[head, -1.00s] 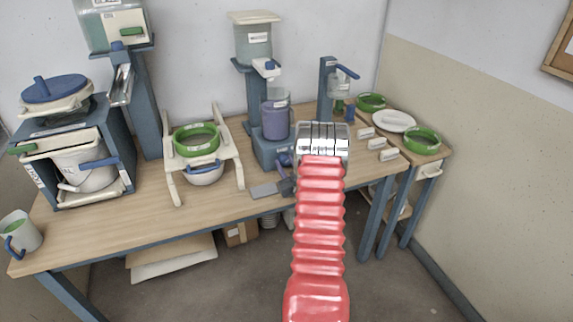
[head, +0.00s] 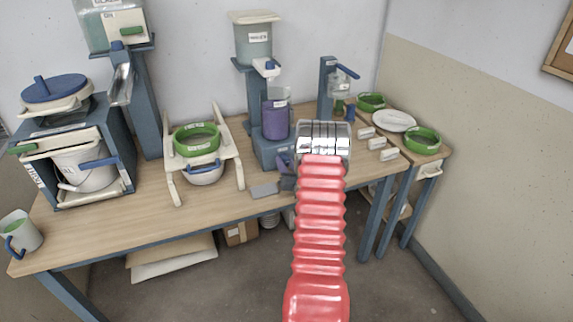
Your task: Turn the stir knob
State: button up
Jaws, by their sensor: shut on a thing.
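My red ribbed arm and its silver wrist reach up to the front of the blue stirring stand (head: 268,152), which holds a purple jug (head: 275,120). My gripper (head: 287,172) shows only as a small dark part left of the wrist, at the stand's front right. It is shut on what appears to be the stir knob, largely hidden by the gripper and wrist. The knob's outline and pointing direction cannot be made out. A grey flat plate (head: 264,190) lies on the table just left of the gripper.
A labelled tank (head: 254,45) stands above the jug. A cream cradle (head: 171,170) with a green-rimmed sieve (head: 196,139) is to the left, beside a blue press frame (head: 122,140). A blue-handled dispenser (head: 327,90), green rings and a white plate (head: 395,121) are to the right. The table's front middle is clear.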

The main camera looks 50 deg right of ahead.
jog(key=shift+s+d+m, duration=0.2)
jog(key=shift+m, duration=0.4)
jog(key=o, duration=1)
jog(key=shift+w+a, duration=0.1)
jog(key=shift+o, duration=0.2)
jog(key=v, duration=1.3)
jog(key=shift+s+a, duration=0.2)
jog(key=shift+s, duration=0.15)
